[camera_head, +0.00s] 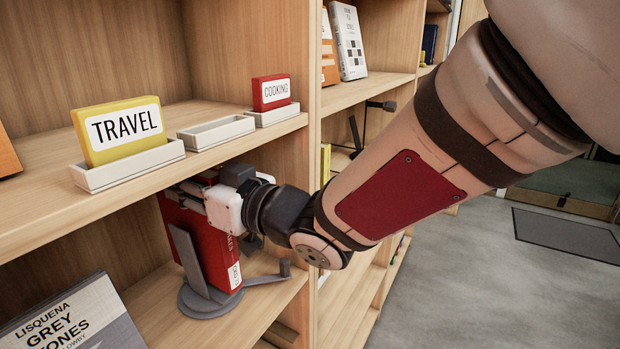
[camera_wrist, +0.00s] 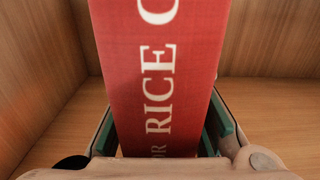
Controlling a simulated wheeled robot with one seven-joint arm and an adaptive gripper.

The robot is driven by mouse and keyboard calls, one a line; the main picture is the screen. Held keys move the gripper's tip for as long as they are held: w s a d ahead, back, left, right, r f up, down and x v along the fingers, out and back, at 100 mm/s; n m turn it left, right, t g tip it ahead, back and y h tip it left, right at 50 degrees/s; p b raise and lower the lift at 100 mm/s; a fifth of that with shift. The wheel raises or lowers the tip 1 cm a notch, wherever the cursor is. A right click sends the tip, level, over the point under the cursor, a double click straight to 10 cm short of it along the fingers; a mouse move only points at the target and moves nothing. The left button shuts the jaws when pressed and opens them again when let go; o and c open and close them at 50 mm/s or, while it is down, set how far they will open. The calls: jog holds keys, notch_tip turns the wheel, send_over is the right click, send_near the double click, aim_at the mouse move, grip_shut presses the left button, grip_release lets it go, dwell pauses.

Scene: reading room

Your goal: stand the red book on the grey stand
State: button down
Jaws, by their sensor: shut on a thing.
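The red book (camera_head: 213,249) is upright in the lower shelf compartment, with its spine toward me. Its lower part is at the grey stand (camera_head: 209,302), between the stand's tall back plate and its small front arm. I cannot tell whether its bottom edge touches the stand's base. My gripper (camera_head: 193,192) is shut on the upper part of the book. In the wrist view, the red book (camera_wrist: 165,75) fills the space between my green-padded fingers (camera_wrist: 168,135). The fingertips are partly hidden in the head view.
A grey book (camera_head: 75,318) is at the lower left. A vertical divider (camera_head: 313,150) stands at the right.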

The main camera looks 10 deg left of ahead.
jog(key=shift+f, duration=1)
jog(key=c, duration=1.3)
grip_release()
jog(key=shift+f, duration=0.1)
